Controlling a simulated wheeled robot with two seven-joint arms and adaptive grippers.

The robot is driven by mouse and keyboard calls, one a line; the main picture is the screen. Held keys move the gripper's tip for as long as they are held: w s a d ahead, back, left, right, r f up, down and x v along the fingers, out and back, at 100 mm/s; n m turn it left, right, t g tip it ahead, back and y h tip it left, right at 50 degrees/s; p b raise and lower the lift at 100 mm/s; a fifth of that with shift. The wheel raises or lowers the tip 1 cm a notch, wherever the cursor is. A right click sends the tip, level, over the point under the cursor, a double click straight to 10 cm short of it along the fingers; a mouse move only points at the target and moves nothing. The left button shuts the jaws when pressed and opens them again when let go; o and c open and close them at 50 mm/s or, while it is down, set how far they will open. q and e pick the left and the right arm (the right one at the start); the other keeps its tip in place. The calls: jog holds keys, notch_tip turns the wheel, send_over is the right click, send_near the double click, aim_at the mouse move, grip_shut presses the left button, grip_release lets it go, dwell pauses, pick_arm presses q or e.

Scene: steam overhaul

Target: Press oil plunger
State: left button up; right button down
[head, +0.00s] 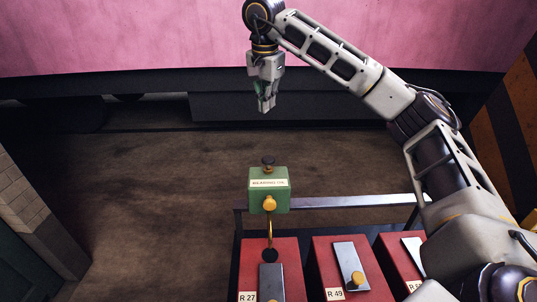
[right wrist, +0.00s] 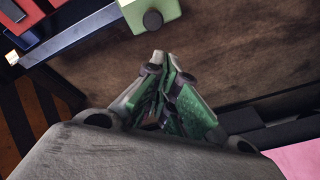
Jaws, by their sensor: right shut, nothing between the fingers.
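A green oil box (head: 269,187) with a white label stands at the front end of the bench. A dark plunger knob (head: 268,162) sits on its top, and a round brass knob is on its face. My right gripper (head: 265,109) is shut and empty, pointing down. In the head view it appears above the plunger knob, with a clear gap between them. The right wrist view shows the shut fingers (right wrist: 160,58), with the green box (right wrist: 135,12) and its dark knob (right wrist: 153,19) apart from them. My left gripper is not in view.
Below the green box are red blocks, one labelled R 27 (head: 248,296) and one R 49 (head: 334,293), with grey plates and brass knobs. Brown floor lies open at left.

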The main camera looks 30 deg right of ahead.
jog(key=shift+s+f+m+g+y, duration=0.2)
jog(key=shift+f+m+g, duration=0.25)
jog(key=shift+m, duration=4.25)
jog(key=shift+s+f+m+g+y, duration=0.15)
jog(key=shift+f+m+g+y, duration=0.3)
jog(key=shift+m, duration=4.25)
jog(key=shift+s+f+m+g+y, duration=0.15)
jog(key=shift+f+m+g, duration=0.3)
jog(key=shift+m, duration=4.25)
jog(key=shift+f, duration=0.1)
jog(key=shift+f, duration=0.1)
